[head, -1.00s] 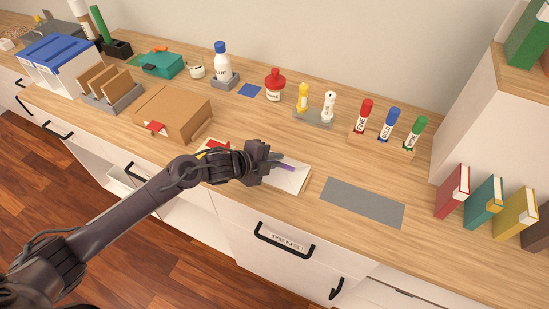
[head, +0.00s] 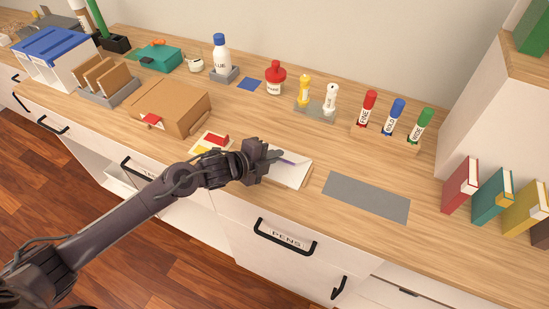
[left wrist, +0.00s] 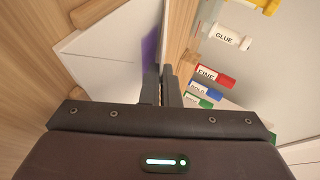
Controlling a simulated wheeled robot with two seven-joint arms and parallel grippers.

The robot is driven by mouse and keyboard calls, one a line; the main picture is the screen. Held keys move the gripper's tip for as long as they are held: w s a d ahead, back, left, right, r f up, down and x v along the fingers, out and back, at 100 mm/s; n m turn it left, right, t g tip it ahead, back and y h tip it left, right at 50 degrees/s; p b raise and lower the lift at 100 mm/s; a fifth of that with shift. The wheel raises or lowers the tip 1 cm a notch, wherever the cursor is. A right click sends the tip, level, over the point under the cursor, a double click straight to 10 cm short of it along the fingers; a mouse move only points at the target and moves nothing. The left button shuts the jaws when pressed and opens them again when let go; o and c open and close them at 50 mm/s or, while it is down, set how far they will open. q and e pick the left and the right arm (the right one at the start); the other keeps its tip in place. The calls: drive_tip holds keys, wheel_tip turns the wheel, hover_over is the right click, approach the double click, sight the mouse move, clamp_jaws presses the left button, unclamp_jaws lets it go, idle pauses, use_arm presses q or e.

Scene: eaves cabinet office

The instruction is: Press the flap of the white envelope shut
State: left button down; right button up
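The white envelope (head: 290,177) lies near the front edge of the wooden counter, above the drawer marked PENS. A purple strip shows on it, also in the left wrist view (left wrist: 150,47). The envelope (left wrist: 108,48) fills the upper left of the left wrist view. My left gripper (head: 275,155) is over the envelope and hides its left part. In the left wrist view its two fingers (left wrist: 161,84) are together, with nothing visible between them. I cannot tell whether the fingertips touch the envelope or how far its flap stands up. My right gripper is out of view.
A grey mat (head: 366,196) lies right of the envelope. A card with red and yellow pieces (head: 211,143) and a brown box (head: 170,107) are to the left. Glue bottles (head: 330,99) and a marker stand (head: 385,139) are behind. Books (head: 492,195) stand at the right.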

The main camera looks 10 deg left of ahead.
use_arm(q)
drive_tip(key=c, duration=2.1)
unclamp_jaws()
drive_tip(key=shift+o, duration=0.7)
drive_tip(key=b+v, duration=0.1)
drive_tip(key=v, duration=0.6)
drive_tip(key=shift+f, duration=0.1)
drive_tip(key=shift+s+a+r, duration=0.25)
drive_tip(key=shift+s+r, duration=0.05)
